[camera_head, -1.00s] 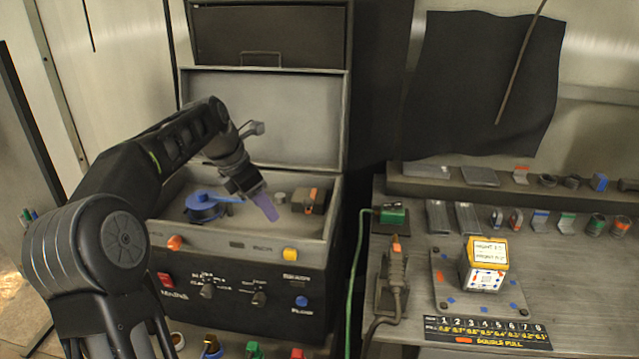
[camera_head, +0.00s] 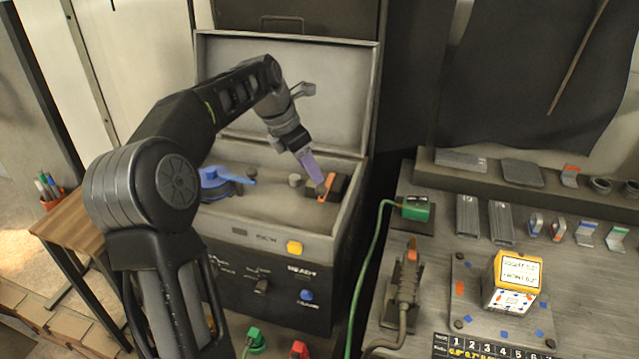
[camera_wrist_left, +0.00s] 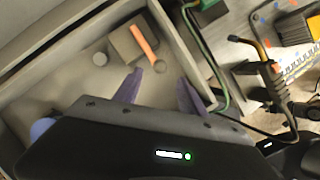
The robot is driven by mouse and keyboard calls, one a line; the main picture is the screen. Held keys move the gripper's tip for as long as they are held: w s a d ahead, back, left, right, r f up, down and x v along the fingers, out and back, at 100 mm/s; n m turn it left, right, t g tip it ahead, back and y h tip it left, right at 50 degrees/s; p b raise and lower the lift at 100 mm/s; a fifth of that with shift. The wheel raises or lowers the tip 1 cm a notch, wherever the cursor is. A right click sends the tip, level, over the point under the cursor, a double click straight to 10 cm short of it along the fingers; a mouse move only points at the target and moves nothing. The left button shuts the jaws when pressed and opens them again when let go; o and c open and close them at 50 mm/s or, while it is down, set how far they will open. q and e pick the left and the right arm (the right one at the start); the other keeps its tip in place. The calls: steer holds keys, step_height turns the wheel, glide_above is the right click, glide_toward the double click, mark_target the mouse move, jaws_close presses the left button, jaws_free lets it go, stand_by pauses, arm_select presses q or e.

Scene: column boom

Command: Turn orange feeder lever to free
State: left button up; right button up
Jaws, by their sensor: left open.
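The orange feeder lever (camera_head: 327,187) sits on a dark block at the right end of the open machine's compartment. The left wrist view also shows the orange lever (camera_wrist_left: 143,42) as a slim bar on a brown-grey block. My left gripper (camera_head: 319,184) has purple fingers and reaches down beside the lever, its tips overlapping the lever's left side in the head view. In the left wrist view the fingers (camera_wrist_left: 160,80) are spread apart and empty, with the lever beyond their tips. I cannot tell whether they touch it. My right gripper is in neither view.
A blue reel with an arm (camera_head: 217,180) and a small grey knob (camera_head: 295,180) share the compartment. The raised lid (camera_head: 330,110) stands behind, and the front wall rises before the lever. A green cable (camera_head: 366,265) runs along the right. A workbench stands beyond.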

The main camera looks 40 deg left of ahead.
mark_target(320, 187)
arm_select(q)
steer(key=x, duration=0.6)
steer(key=shift+w+f+p, duration=0.15)
steer(key=shift+f+p, duration=0.2)
steer(key=shift+f, duration=0.05)
steer(key=shift+c, duration=0.3)
jaws_close()
stand_by(0.7)
